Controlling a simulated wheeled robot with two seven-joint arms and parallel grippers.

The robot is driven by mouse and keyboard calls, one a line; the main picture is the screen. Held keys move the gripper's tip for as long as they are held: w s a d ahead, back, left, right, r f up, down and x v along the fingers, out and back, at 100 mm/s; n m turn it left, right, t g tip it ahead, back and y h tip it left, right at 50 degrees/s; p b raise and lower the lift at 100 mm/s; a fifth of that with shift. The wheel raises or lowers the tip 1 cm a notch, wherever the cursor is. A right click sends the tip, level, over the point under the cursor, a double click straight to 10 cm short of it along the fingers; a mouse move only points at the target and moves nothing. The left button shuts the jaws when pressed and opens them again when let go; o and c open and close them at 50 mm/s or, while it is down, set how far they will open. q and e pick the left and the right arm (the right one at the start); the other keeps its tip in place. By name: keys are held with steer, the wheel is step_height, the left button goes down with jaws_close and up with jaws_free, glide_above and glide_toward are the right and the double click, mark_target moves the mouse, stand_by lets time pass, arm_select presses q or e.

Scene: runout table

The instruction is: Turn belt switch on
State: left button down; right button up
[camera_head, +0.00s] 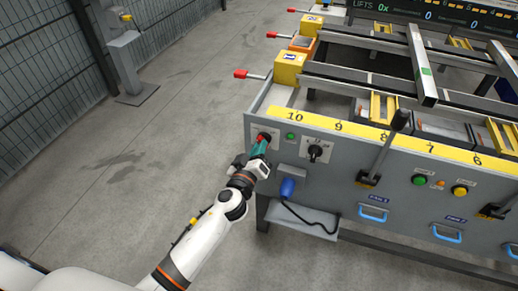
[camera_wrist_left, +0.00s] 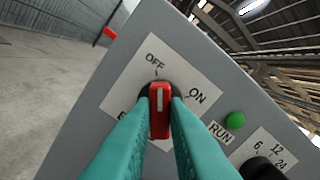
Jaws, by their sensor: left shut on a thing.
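The belt switch (camera_head: 263,136) is a red knob on a pale plate at the left end of the grey table front. In the left wrist view the knob (camera_wrist_left: 160,92) stands in front of a black round base, and its white mark points up at OFF. The ON label (camera_wrist_left: 198,95) is to the right of it. My left gripper (camera_head: 260,147) is shut on the red knob, with a teal finger on each side in the left wrist view (camera_wrist_left: 161,115). The fingers hide the lower part of the plate. My right gripper is not in view.
A green RUN lamp (camera_wrist_left: 235,120) and a black rotary dial (camera_head: 316,151) sit right of the switch. A tall black lever (camera_head: 385,145) stands out further right.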

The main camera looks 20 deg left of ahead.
arm_select(q)
steer(key=m, duration=1.6)
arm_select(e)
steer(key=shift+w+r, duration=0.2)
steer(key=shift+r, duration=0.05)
arm_select(q)
steer(key=shift+m, duration=0.4)
steer(key=c, duration=1.4)
jaws_free()
steer(key=shift+c, duration=0.2)
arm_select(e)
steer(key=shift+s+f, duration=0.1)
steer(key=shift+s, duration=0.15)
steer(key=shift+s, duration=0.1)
